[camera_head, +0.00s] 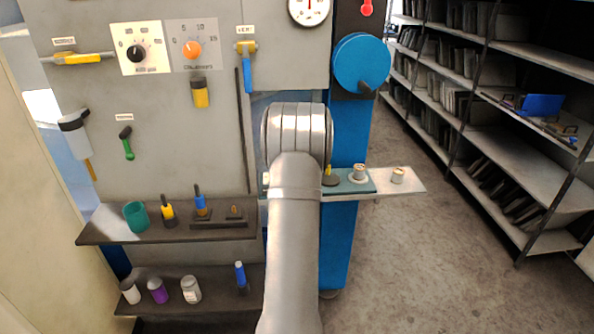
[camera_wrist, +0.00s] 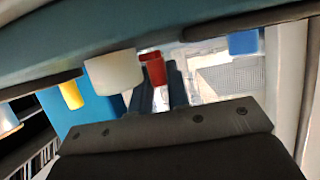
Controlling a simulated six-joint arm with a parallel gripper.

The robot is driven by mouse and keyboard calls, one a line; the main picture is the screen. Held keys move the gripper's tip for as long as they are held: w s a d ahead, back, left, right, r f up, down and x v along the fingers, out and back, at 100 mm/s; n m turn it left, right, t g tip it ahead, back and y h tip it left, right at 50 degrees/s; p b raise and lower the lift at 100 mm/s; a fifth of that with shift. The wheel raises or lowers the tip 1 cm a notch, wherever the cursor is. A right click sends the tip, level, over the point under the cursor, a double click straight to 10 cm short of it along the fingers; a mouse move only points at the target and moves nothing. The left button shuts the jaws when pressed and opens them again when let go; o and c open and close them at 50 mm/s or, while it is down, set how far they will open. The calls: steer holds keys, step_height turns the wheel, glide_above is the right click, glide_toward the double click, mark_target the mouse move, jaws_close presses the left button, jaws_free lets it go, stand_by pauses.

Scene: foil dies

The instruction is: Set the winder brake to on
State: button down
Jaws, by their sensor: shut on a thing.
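My arm covers the middle of the head view, and its end and fingers are hidden there. In the wrist view the dark fingers of my gripper (camera_wrist: 162,88) are close together, with a red piece (camera_wrist: 152,69) between their tips. The red piece looks like a handle; I cannot tell for sure that it is the winder brake. The blue machine column (camera_head: 341,240) stands just right of my arm, with a round blue wheel (camera_head: 362,63) higher up. A small red knob (camera_head: 367,8) shows on the dark panel above the wheel. No brake label or on mark is readable.
A grey panel carries a black dial (camera_head: 136,53), an orange dial (camera_head: 193,49), a blue-handled lever (camera_head: 247,66) and a green handle (camera_head: 126,145). Two dark shelves (camera_head: 95,232) hold bottles and tools at lower left. A teal plate (camera_head: 340,187) with small parts juts out right.

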steer(key=shift+s+d, duration=0.1)
steer(key=shift+s+d+n+g+y, duration=0.15)
steer(key=shift+d+n+y, duration=0.05)
steer(key=shift+n+y, duration=0.5)
steer(key=shift+s+d+n+g+y, duration=0.1)
steer(key=shift+d+n+y, duration=0.05)
steer(key=shift+n+y, duration=0.6)
steer(key=shift+s+d+n+g+y, duration=0.2)
steer(key=shift+n+y, duration=0.35)
steer(key=shift+y, duration=0.3)
steer(key=shift+s+d+n+g+y, duration=0.1)
steer(key=shift+d+n+g+y, duration=0.2)
steer(key=shift+n+g+y, duration=0.45)
steer(key=shift+s+d+n+g+y, duration=0.1)
steer(key=shift+d+n+g+y, duration=0.25)
steer(key=shift+n+y, duration=0.7)
steer(key=shift+s+d+n+g+y, duration=0.1)
steer(key=shift+d+n+g+y, duration=0.15)
steer(key=shift+n+g+y, duration=0.5)
steer(key=shift+r+n+y, duration=0.1)
steer(key=shift+n+y, duration=0.15)
steer(key=c, duration=1.4)
jaws_free()
steer(key=shift+s+d, duration=0.1)
